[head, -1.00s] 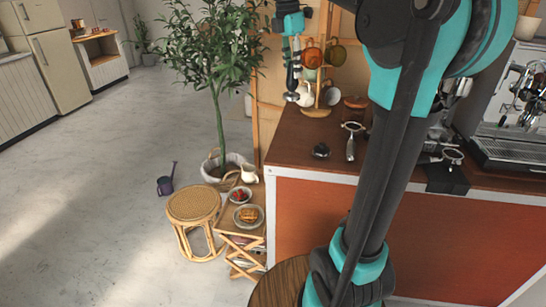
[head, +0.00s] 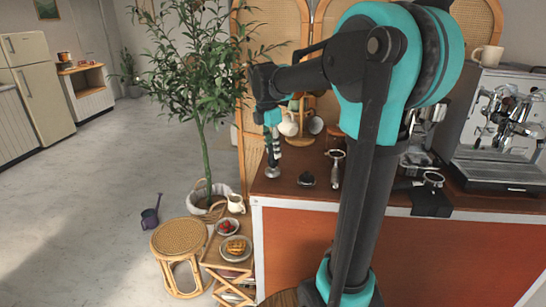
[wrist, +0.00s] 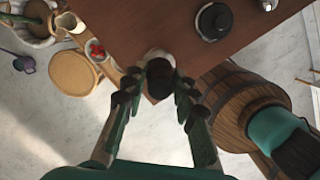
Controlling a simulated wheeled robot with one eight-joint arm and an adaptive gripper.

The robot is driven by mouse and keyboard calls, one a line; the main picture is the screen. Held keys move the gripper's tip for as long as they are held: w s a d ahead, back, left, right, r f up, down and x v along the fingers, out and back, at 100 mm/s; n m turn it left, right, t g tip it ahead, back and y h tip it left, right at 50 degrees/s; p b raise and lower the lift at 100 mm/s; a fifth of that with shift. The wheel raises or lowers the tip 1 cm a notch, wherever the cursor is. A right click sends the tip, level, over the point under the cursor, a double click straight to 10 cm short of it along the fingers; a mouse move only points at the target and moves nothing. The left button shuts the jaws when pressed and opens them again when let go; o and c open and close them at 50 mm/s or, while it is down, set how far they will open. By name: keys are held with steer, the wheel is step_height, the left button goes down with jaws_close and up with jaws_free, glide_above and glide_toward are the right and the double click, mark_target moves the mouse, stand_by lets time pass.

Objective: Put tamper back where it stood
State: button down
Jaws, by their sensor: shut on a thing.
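The tamper (head: 272,173) has a dark handle and a pale metal base. It hangs upright in my gripper (head: 272,148), over the left end of the brown counter top (head: 325,168) in the head view. In the wrist view my gripper (wrist: 161,82) is shut on the handle of the tamper (wrist: 157,56), close to the counter's edge. I cannot tell whether its base touches the counter. A round black piece with a knob on top (head: 307,180) sits on the counter to the right of the tamper, apart from it. It also shows in the wrist view (wrist: 213,22).
A mug stand (head: 299,125) is behind my gripper. A plant (head: 203,90), a rattan stool (head: 179,237) and a small shelf with plates (head: 236,246) stand left of the counter.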

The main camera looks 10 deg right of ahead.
mark_target(269, 158)
steer(key=shift+f, duration=1.5)
steer(key=shift+f, duration=0.1)
steer(key=c, duration=1.2)
jaws_free()
step_height(269, 158, up, 12)
steer(key=a, duration=0.1)
steer(key=shift+s+a, duration=0.3)
steer(key=shift+s, duration=0.1)
